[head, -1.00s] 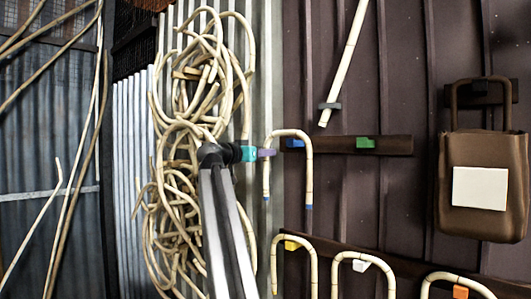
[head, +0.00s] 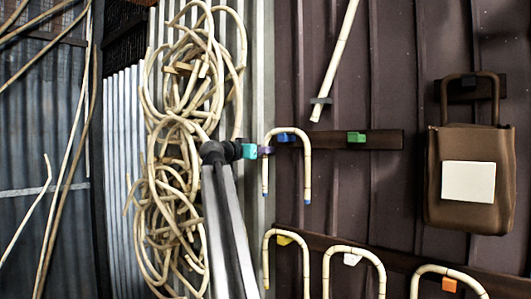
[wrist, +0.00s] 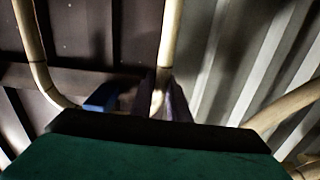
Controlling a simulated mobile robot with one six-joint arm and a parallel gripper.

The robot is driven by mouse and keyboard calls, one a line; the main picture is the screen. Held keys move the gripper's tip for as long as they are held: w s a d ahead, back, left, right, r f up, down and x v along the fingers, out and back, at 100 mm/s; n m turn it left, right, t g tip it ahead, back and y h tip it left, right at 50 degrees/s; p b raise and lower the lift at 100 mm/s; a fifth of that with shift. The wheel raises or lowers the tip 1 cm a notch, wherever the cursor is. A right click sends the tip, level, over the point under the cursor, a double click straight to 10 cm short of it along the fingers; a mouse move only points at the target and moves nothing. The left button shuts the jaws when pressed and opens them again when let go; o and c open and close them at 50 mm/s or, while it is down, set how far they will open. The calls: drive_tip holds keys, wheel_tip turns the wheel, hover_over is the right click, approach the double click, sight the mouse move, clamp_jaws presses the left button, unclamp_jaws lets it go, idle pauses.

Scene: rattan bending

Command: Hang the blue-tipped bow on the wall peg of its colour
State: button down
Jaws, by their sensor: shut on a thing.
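The blue-tipped bow (head: 308,172) is a pale upside-down U with blue ends pointing down. My gripper (head: 264,151) is shut on its left leg, just below the bend. The blue peg (head: 286,138) is on the upper dark rail, under the bow's arch in the head view. The wrist view shows the bow (wrist: 35,50) upside down, with the blue peg (wrist: 102,97) between its legs. My gripper's purple fingers (wrist: 160,98) straddle one leg there. I cannot tell whether the arch touches the peg.
A green peg (head: 357,138) on the same rail is empty. Below, bows hang at yellow (head: 284,240), white (head: 352,259) and orange (head: 449,284) pegs. A brown bag (head: 470,215) hangs at right. Coiled rattan (head: 180,190) hangs at left; a slanted cane (head: 338,60) is above.

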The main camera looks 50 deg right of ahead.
drive_tip(key=shift+d+f, duration=0.1)
idle(0.7)
drive_tip(key=c, duration=1.6)
unclamp_jaws()
drive_tip(key=shift+s+a+b, duration=0.2)
drive_tip(key=shift+a+b, duration=0.55)
drive_tip(key=shift+a, duration=1.55)
drive_tip(key=shift+s+a+b, duration=0.25)
drive_tip(key=shift+a+b, duration=0.55)
drive_tip(key=shift+a, duration=1.5)
drive_tip(key=shift+s+a+b, duration=0.2)
drive_tip(key=shift+a+b, duration=0.55)
drive_tip(key=shift+a, duration=1.55)
drive_tip(key=shift+s+a+b, duration=0.2)
drive_tip(key=shift+a+b, duration=0.15)
drive_tip(key=shift+a, duration=1.9)
drive_tip(key=shift+s+a+b, duration=0.15)
drive_tip(key=shift+a+b, duration=0.2)
drive_tip(key=shift+a, duration=1.9)
